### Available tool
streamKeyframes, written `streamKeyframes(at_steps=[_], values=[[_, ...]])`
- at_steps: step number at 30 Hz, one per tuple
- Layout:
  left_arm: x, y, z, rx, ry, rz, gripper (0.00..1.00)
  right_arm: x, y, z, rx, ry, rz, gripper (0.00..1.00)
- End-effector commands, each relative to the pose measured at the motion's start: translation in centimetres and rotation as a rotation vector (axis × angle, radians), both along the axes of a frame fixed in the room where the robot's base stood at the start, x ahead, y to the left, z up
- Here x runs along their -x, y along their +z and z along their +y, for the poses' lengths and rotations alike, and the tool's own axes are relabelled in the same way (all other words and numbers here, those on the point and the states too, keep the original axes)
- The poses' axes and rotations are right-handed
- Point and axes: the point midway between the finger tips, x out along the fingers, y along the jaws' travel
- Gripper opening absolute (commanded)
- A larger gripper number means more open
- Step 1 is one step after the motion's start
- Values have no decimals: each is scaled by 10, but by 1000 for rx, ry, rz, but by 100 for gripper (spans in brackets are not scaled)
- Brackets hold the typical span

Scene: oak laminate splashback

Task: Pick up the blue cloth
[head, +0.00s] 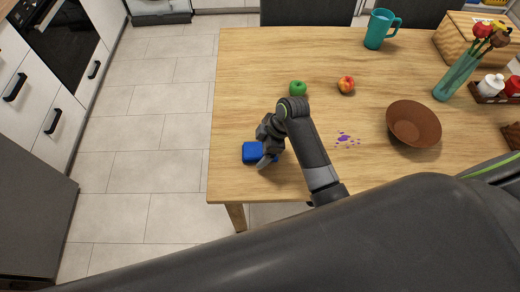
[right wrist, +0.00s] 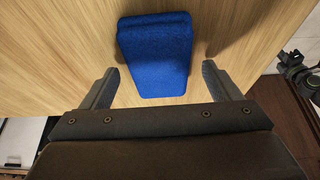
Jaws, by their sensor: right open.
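The blue cloth (head: 252,152) lies folded on the wooden table (head: 245,60) near its front left corner. My right gripper (head: 266,160) is over its right side in the head view, which hides part of the cloth. In the right wrist view the cloth (right wrist: 157,60) lies ahead of and between the two fingers of my right gripper (right wrist: 160,82). The fingers are wide apart and empty, with clear gaps on both sides of the cloth. My left gripper is not seen in the head view.
A green apple (head: 298,88) and a red-yellow fruit (head: 346,85) lie behind my right arm. A teal pitcher (head: 378,29) and a flower vase (head: 456,76) stand farther back.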

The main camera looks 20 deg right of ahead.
Motion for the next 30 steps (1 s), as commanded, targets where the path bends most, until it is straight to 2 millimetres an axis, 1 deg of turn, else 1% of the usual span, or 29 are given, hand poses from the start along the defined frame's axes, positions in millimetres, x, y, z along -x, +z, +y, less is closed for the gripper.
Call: streamKeyframes(at_steps=[1,4,20,23,30], values=[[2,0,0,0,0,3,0,0,-4,2,0,1,2,84],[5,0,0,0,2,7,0,-1,-8,3,0,1,0,84],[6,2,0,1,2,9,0,-1,-10,3,1,1,1,84],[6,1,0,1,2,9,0,-1,-10,3,1,1,0,73],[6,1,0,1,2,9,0,-1,-10,3,1,1,0,42]])
